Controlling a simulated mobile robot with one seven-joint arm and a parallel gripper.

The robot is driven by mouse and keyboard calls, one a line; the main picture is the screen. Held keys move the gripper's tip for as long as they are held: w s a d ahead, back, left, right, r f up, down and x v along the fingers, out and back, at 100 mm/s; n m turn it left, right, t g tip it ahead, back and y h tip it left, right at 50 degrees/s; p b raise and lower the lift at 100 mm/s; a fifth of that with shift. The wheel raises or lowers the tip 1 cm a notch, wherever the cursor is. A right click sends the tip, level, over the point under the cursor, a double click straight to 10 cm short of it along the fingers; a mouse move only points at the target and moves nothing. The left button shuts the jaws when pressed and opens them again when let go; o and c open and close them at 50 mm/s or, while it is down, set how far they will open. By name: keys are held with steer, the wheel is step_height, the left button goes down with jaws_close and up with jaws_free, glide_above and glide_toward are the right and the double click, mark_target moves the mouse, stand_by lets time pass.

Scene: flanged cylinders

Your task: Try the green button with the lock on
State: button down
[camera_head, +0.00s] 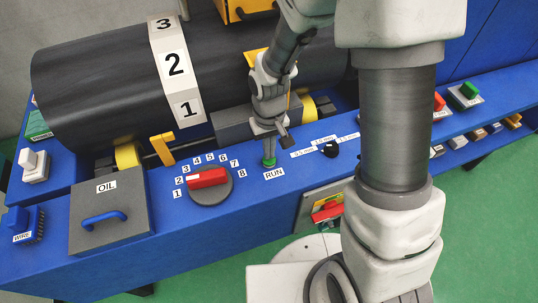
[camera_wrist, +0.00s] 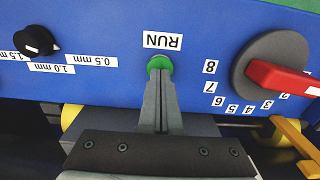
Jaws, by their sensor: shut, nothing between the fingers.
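The green button (camera_head: 270,163) sits on the blue machine top behind the RUN label (camera_head: 274,174). My gripper (camera_head: 269,150) is shut and empty, pointing down at this button. In the wrist view the shut fingertips (camera_wrist: 159,75) overlap the green button (camera_wrist: 159,62), whose rim shows around them. They look in contact, but I cannot tell whether the button is pressed in. A red part (camera_head: 327,212) sits on a grey-and-yellow panel on the machine's front face; I cannot tell whether it is the lock.
A red-handled dial (camera_head: 208,179) numbered 1 to 8 is left of the button. A black knob (camera_head: 330,149) with mm labels is to the right. The large black cylinder (camera_head: 105,85) lies behind. An OIL lid (camera_head: 108,212) is further left. Another green button (camera_head: 468,90) is far right.

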steer(key=shift+r+p, duration=1.35)
steer(key=shift+r, duration=0.7)
steer(key=s+d+r+m+t, duration=0.1)
steer(key=s+d+r+t, duration=0.15)
steer(key=r, duration=0.55)
steer(key=s+d+r+m+t, duration=0.1)
steer(key=d+r, duration=0.3)
steer(key=r, duration=0.4)
steer(key=s+d+r+m+t, duration=0.1)
steer(key=s+d+r, duration=0.3)
steer(key=s+r, duration=0.5)
steer(key=shift+t, duration=0.55)
steer(key=shift+r, duration=0.1)
